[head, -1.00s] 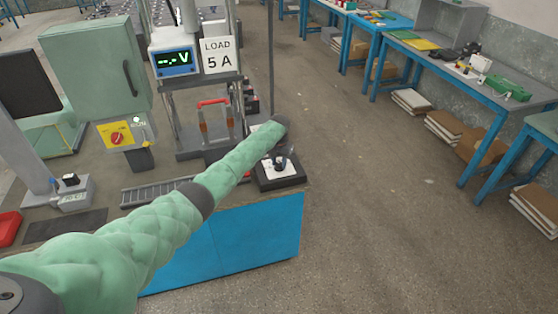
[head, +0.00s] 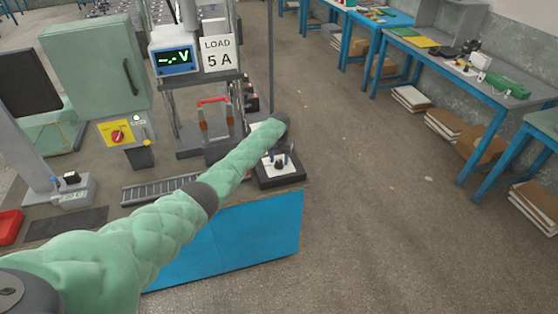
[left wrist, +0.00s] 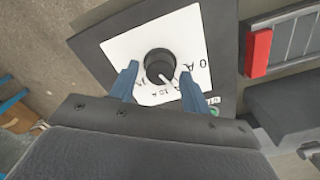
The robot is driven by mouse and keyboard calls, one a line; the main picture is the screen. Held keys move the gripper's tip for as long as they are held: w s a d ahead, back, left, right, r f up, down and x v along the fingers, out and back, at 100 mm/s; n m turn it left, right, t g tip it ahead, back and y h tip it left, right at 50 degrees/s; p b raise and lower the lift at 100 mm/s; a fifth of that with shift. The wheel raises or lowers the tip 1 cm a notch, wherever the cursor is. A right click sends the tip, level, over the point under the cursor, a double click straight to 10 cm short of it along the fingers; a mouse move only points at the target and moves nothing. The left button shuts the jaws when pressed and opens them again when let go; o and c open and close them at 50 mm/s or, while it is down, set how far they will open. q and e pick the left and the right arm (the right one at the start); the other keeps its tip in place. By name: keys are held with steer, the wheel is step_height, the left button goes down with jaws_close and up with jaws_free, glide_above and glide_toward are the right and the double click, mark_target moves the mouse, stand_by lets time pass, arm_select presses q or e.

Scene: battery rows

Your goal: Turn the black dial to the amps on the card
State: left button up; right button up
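The black dial (left wrist: 159,64) sits on a white plate (left wrist: 118,50) on a dark box. Its white pointer aims to the lower right in the left wrist view, and the printed amp marks are partly covered. The dial also shows in the head view (head: 280,165). My left gripper (left wrist: 160,84) is open, with its blue fingers apart on either side of the dial's near side; I see no clear contact. The card (head: 217,54) reads "LOAD 5 A". My right gripper is not in view.
A meter (head: 175,60) beside the card shows dashes and V. A frame with a red handle (head: 213,101) stands behind the dial box. A green cabinet (head: 92,70) with a red knob is at left.

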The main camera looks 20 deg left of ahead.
mark_target(279, 161)
arm_select(q)
steer(key=shift+o, duration=0.6)
steer(key=shift+f, duration=0.1)
steer(key=shift+r, duration=0.25)
step_height(279, 161, up, 6)
steer(key=b, duration=0.2)
steer(key=shift+f+b, duration=0.15)
steer(key=shift+b, duration=0.15)
steer(key=shift+r, duration=0.85)
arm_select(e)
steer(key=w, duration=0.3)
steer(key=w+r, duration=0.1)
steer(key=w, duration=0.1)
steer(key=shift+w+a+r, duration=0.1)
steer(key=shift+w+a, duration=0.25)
arm_select(q)
steer(key=shift+s+f, duration=0.1)
steer(key=shift+f, duration=0.05)
